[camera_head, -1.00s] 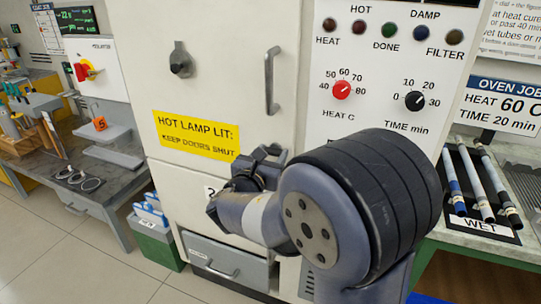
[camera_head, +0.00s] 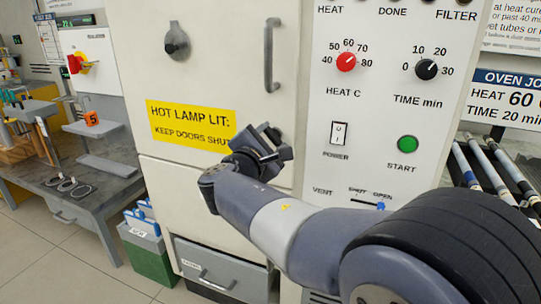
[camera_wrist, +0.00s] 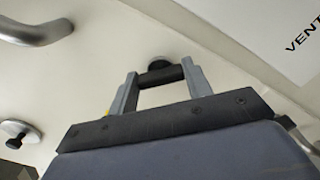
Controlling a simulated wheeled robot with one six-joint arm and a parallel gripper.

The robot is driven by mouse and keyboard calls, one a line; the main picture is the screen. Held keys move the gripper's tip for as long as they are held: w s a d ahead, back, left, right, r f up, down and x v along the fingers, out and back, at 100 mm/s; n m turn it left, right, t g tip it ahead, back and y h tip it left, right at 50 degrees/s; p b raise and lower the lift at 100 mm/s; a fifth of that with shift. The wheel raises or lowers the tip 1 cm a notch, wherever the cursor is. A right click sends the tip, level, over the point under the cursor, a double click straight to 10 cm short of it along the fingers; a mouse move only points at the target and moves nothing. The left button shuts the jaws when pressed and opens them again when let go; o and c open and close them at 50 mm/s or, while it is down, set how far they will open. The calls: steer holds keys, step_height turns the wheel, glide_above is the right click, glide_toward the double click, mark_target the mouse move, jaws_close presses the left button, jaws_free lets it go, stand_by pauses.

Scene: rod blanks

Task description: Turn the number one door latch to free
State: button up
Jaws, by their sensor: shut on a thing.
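In the wrist view, the two fingers of my gripper (camera_wrist: 160,88) are closed on the dark bar of a door latch (camera_wrist: 162,75). Its round dark base (camera_wrist: 158,62) shows against the cream door behind. In the head view, my gripper (camera_head: 270,144) is at the lower right of the oven's upper door (camera_head: 215,75), right of the yellow hot lamp sign. My fingers and wrist hide most of the latch there. I cannot read a door number now. Another round knob with a dark bar (camera_head: 176,43) sits on the upper door at the left.
The upper door's bar handle (camera_head: 271,55) stands out above my gripper. The control panel (camera_head: 375,130), with dials, power switch, start button and vent slider, is close to the right. A lower drawer (camera_head: 220,270) and a green bin (camera_head: 150,258) stand below and left.

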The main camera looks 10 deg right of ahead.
steer(key=m+b, duration=0.3)
steer(key=b, duration=0.1)
steer(key=m+b, duration=0.2)
steer(key=shift+f+m+b, duration=0.3)
steer(key=shift+f, duration=0.05)
steer(key=m+b, duration=0.3)
steer(key=shift+r, duration=0.15)
steer(key=o, duration=1)
steer(key=shift+r, duration=0.1)
steer(key=shift+s, duration=0.1)
steer(key=p+v, duration=0.1)
steer(key=v, duration=0.9)
steer(key=shift+s+a+p, duration=0.15)
steer(key=shift+s+p, duration=0.1)
steer(key=shift+p, duration=0.15)
